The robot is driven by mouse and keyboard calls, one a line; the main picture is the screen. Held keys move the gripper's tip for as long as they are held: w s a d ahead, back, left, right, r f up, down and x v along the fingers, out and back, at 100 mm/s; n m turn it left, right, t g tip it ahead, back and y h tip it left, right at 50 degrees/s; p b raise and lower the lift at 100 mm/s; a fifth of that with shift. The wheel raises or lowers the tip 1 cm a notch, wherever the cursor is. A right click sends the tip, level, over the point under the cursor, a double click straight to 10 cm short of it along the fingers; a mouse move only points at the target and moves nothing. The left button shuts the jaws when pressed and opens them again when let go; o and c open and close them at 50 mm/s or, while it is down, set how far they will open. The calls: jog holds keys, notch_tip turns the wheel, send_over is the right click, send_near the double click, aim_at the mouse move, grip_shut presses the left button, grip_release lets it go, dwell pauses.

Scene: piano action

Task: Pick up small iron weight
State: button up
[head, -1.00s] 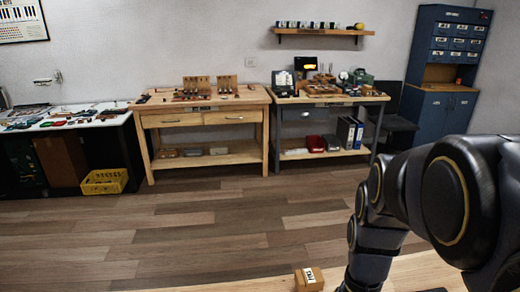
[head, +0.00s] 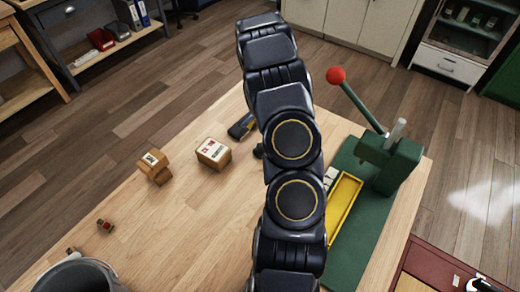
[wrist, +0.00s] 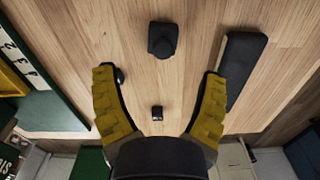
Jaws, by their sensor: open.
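In the wrist view my gripper (wrist: 159,76) is open, its two yellow-padded fingers spread above the wooden table with nothing held. A dark block with a knob (wrist: 162,38) lies beyond the fingertips, near the top of the picture. A smaller dark piece (wrist: 157,113) lies between the fingers, nearer the palm. I cannot tell for sure which is the small iron weight.
A long black object (wrist: 240,65) lies close outside the right finger. The head view shows two wooden boxes (head: 213,153) (head: 153,166), a green press (head: 388,160) with a red-knobbed lever, and a yellow tray (head: 345,205). The table's (head: 190,220) left part has free room.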

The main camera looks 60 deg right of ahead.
jog(key=f, duration=0.6)
jog(key=shift+w+a+f, duration=0.15)
jog(key=shift+a+f, duration=0.2)
jog(key=c, duration=1.2)
